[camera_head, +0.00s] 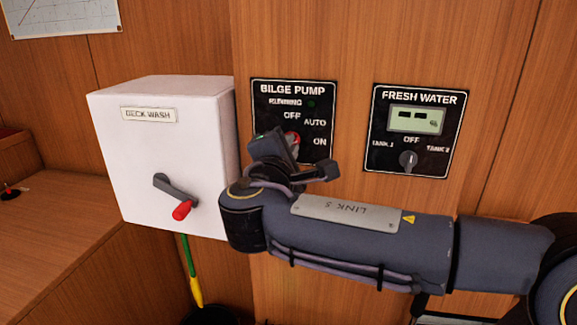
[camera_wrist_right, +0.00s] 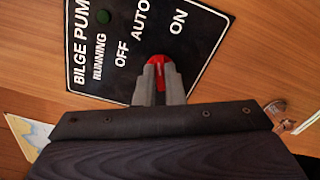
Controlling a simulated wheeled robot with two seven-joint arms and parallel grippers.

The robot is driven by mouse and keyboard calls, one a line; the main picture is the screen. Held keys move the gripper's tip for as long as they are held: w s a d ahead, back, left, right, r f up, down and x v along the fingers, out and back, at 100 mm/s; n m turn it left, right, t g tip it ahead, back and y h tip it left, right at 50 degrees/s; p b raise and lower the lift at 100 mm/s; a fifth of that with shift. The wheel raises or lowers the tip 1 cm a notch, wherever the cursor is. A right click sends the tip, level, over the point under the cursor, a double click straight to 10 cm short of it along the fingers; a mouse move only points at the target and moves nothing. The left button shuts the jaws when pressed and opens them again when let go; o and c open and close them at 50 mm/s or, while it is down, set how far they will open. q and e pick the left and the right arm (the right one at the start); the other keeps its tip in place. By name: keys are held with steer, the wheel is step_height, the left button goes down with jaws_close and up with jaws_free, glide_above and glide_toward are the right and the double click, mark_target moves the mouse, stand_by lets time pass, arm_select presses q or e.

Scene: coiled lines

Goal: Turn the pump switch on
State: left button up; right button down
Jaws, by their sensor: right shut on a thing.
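The black bilge pump panel (camera_head: 265,110) is on the wooden wall, with the labels OFF, AUTO and ON beside its red switch knob (camera_head: 293,137). My right gripper (camera_head: 290,148) is at this panel, its fingers closed on the red knob. In the right wrist view, the knob (camera_wrist_right: 160,62) shows red above and between the two grey fingertips (camera_wrist_right: 159,72), below the AUTO label. The fingers hide much of the knob, so I cannot tell which label it points to. The dark green RUNNING lamp (camera_wrist_right: 103,16) looks unlit. My left gripper is not in view.
A white deck wash box (camera_head: 160,150) with a red-handled lever (camera_head: 178,200) juts out left of my right wrist. A fresh water panel (camera_head: 415,130) with a small display and grey knob is on the right. A green and yellow handle (camera_head: 192,275) hangs below the box.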

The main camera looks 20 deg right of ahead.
steer(key=shift+f+m+b, duration=0.15)
steer(key=shift+m+b, duration=2.25)
steer(key=shift+b, duration=0.05)
steer(key=c, duration=1.5)
jaws_free()
steer(key=p+v, duration=0.1)
steer(key=v, duration=0.7)
